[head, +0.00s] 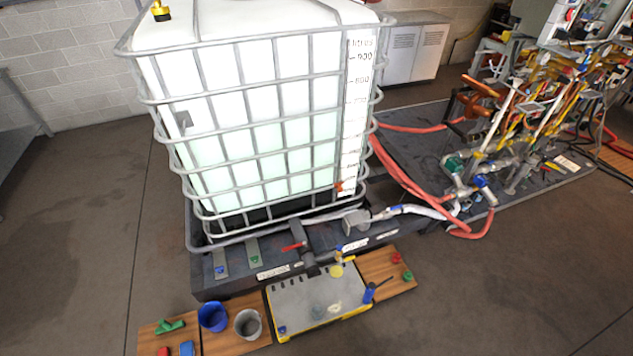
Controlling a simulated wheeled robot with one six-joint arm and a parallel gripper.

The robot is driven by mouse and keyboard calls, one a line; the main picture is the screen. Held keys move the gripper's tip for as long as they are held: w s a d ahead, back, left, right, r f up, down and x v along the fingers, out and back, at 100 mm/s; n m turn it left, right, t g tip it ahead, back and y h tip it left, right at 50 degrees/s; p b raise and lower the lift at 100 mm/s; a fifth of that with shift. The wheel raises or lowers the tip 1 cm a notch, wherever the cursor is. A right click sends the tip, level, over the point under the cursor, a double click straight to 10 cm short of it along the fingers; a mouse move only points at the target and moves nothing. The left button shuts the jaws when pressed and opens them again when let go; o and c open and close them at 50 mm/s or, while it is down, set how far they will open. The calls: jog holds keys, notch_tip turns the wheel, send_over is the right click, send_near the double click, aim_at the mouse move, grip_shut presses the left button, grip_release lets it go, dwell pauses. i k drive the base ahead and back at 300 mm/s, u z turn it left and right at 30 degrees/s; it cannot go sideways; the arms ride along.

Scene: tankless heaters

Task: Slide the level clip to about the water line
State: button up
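A white caged tank (215,60) stands on a dark base in the middle of the head view. A white scale strip (357,100) marked in litres runs down its right front side. A small orange-red clip (345,186), which looks like the level clip, sits near the bottom of the strip. The water (260,150) shows as a pale green tint in the tank. Its upper edge is faint, roughly at mid-height and well above the clip. My gripper is not in view.
A red-handled valve (293,246) juts from the tank's front base. In front are a grey-topped work tray (290,297), a blue bucket (212,317) and a grey bucket (248,324). Red hoses (395,170) run to a cluttered pipe rig on the right. Floor is clear at left.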

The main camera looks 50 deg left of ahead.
aim_at(338, 185)
jog(key=u, duration=0.95)
jog(key=i, duration=0.95)
jog(key=u, duration=1.25)
jog(key=i, duration=0.25)
jog(key=u, duration=0.25)
